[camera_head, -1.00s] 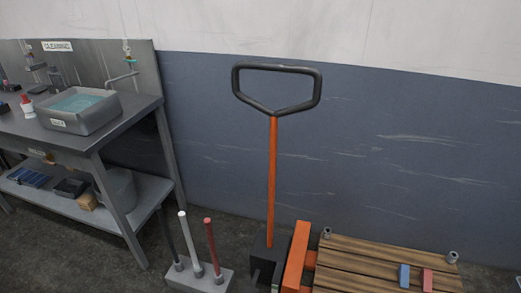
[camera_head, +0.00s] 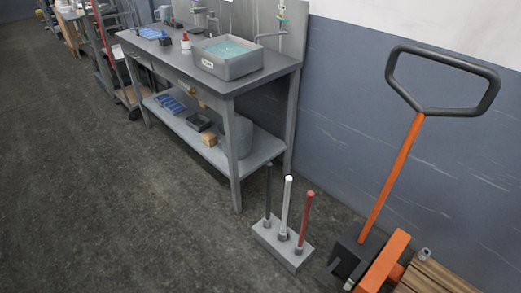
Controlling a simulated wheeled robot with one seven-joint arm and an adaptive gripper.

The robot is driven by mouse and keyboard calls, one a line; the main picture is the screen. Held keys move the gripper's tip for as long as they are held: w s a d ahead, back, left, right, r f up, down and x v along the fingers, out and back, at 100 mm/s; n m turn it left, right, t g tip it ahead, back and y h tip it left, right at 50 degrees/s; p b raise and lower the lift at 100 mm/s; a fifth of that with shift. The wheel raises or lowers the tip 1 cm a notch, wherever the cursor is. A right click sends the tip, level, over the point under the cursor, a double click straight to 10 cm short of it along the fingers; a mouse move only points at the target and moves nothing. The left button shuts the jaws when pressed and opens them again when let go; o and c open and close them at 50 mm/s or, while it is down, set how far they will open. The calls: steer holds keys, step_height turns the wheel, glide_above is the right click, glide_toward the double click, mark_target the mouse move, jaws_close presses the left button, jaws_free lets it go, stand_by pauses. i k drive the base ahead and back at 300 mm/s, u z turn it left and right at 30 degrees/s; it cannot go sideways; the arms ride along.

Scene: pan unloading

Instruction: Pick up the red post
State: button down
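The red post (camera_head: 306,218) stands upright in a grey block (camera_head: 270,238) on the floor, at the lower middle of the head view. It is the rightmost of three posts in that block. A white post (camera_head: 287,205) stands in the middle and a black post (camera_head: 268,190) at the left. Each post sits in a small collar on the block. My gripper is not in view.
A pallet jack (camera_head: 392,185) with an orange shaft and black handle stands right of the block, by a wooden pallet (camera_head: 435,280). A metal workbench (camera_head: 225,85) with a grey basin (camera_head: 228,66) stands behind left. The floor (camera_head: 110,200) at left is clear.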

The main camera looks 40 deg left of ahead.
mark_target(300, 245)
steer(key=u, duration=1.4)
steer(key=k, duration=1.25)
steer(key=u, duration=1.1)
steer(key=i, duration=1.3)
steer(key=z, duration=0.4)
steer(key=i, duration=0.85)
steer(key=z, duration=1.25)
steer(key=i, duration=0.4)
steer(key=z, duration=0.4)
